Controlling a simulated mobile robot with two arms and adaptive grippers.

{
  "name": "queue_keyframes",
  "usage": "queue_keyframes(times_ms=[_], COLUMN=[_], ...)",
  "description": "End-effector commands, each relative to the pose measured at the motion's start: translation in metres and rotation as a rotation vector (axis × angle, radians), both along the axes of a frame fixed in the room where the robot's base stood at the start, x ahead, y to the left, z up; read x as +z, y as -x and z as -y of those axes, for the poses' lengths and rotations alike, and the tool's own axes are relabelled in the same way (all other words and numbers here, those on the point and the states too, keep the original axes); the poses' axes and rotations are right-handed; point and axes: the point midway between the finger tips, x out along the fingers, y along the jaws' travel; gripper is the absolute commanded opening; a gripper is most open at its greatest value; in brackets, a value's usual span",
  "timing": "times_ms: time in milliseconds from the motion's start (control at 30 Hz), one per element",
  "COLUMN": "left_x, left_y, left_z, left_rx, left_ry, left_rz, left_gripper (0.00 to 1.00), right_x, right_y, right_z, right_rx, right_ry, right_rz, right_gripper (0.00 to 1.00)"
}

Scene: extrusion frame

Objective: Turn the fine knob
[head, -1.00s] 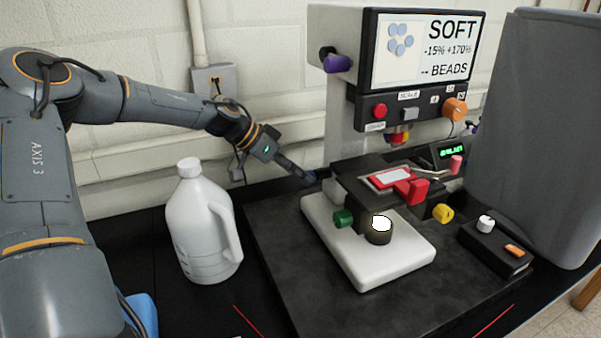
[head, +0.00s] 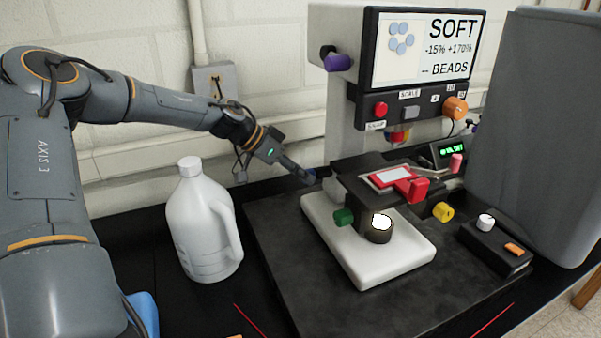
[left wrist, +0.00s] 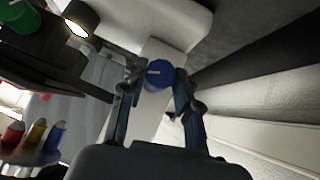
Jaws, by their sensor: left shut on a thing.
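A blue knob (left wrist: 158,74) with a pale mark on its face sits between the two fingers of my left gripper (left wrist: 157,88) in the left wrist view, and the fingers are shut on it. In the head view my left gripper (head: 304,177) reaches in from the left to the side of the microscope (head: 345,115); the knob is mostly hidden there. The screen (head: 423,48) reads SOFT, -15% +170% and BEADS. No right gripper shows.
A white jug (head: 200,225) stands left of the microscope's white base (head: 385,262). Green (head: 344,217) and yellow (head: 443,211) knobs are near the stage. A black control box (head: 495,248) stands at right, before a grey covered shape (head: 535,130).

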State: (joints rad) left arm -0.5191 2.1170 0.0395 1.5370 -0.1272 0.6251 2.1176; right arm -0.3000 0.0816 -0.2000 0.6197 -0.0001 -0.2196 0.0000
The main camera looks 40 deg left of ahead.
Motion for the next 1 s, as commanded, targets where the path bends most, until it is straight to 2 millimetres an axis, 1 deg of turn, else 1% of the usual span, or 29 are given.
queue_keyframes(times_ms=[167, 367, 700, 1000], left_x=[0.002, 0.001, -0.002, -0.001], left_y=[0.0, 0.002, 0.003, 0.004], left_z=[0.001, 0.003, 0.005, 0.007], left_rx=[0.0, -0.001, 0.0, 0.0], left_ry=[-0.063, -0.186, -0.402, -0.512], left_rz=[0.033, 0.095, 0.207, 0.266], left_gripper=[0.0, 0.0, 0.0, 0.0], right_x=[0.002, 0.0, -0.014, -0.024], right_y=[0.0, -0.001, -0.001, -0.001], right_z=[-0.001, -0.003, -0.003, -0.003], right_rx=[-0.001, -0.002, -0.002, -0.002], right_ry=[-0.001, -0.004, -0.004, -0.003], right_rz=[0.001, 0.001, 0.001, 0.0], right_gripper=[0.54, 0.54, 0.54, 0.54])
